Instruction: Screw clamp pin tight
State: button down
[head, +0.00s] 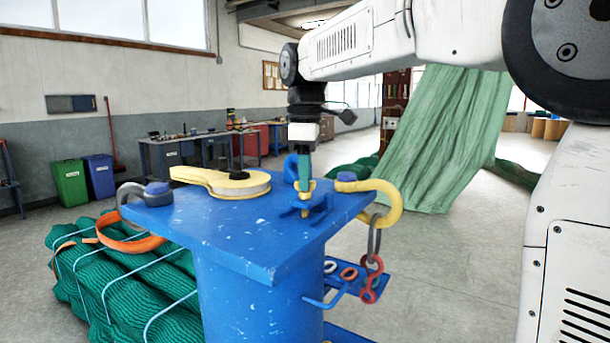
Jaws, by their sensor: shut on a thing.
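My gripper (304,178) points straight down over the blue-topped stand (215,240), near its back right. Its teal fingers are shut on the clamp pin (305,200), a small yellow piece standing upright at a blue clamp (317,207) on the stand top. The fingers cover the pin's upper part. How far the pin sits in the clamp cannot be told.
A yellow plate with a pale disc (240,189) lies left of my gripper. A grey shackle (128,200) is at the left corner. A yellow hook (392,205) with hanging links is at right. Green netting (105,290) lies beside the stand.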

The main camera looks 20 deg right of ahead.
jog(key=m, duration=0.5)
jog(key=shift+r+m, duration=0.15)
jog(key=shift+m, duration=0.15)
jog(key=m, duration=0.9)
jog(key=shift+m, duration=0.4)
jog(key=m, duration=1.1)
jog(key=shift+m, duration=0.4)
jog(key=m, duration=0.5)
jog(key=shift+m, duration=0.3)
jog(key=m, duration=0.4)
jog(key=shift+m, duration=2.1)
